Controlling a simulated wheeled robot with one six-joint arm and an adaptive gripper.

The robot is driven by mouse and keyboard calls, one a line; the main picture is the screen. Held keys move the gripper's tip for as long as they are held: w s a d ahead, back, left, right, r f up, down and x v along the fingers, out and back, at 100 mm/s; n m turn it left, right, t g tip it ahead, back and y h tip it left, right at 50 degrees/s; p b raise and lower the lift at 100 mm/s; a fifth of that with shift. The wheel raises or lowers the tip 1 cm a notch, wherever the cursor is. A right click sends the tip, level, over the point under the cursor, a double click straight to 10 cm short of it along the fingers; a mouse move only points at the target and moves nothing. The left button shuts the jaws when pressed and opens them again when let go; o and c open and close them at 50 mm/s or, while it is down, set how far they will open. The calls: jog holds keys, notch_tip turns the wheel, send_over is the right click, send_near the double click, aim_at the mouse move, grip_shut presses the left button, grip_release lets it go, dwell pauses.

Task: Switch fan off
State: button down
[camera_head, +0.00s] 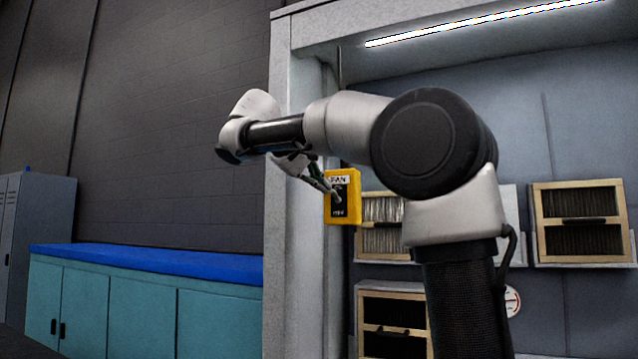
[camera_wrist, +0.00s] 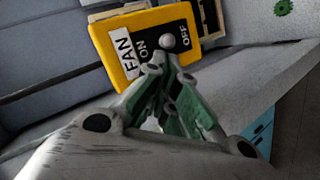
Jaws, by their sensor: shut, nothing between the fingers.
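The yellow fan switch box (camera_head: 355,204) is mounted at the edge of the pale booth post, with a "FAN" label on top. In the wrist view the box (camera_wrist: 103,40) appears tilted, with "ON" beside the label and "OFF" at the other end. Its lever's round grey knob (camera_wrist: 167,40) shows between the two words; I cannot tell which way it is thrown. My gripper (camera_wrist: 170,68) is shut and empty, its tips close to the knob. In the head view my gripper (camera_head: 331,190) reaches the box face from the upper left; contact is unclear.
Wood-framed filter boxes (camera_head: 579,221) hang on the booth's back wall. A teal cabinet with a blue top (camera_head: 150,261) stands at the left by a dark brick wall. A grey locker (camera_head: 36,240) stands at the far left.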

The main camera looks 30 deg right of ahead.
jog(key=shift+s+a+f+t+h, duration=0.25)
jog(key=shift+f+t+h, duration=0.25)
jog(key=shift+h, duration=0.4)
jog(key=shift+s+a+f+m+t+h, duration=0.25)
jog(key=shift+f+t+h, duration=0.35)
jog(key=shift+h, duration=0.4)
jog(key=shift+a+f+m+t+h, duration=0.15)
jog(key=shift+f+m+t+h, duration=0.25)
jog(key=shift+f+h, duration=0.5)
jog(key=shift+r, duration=0.25)
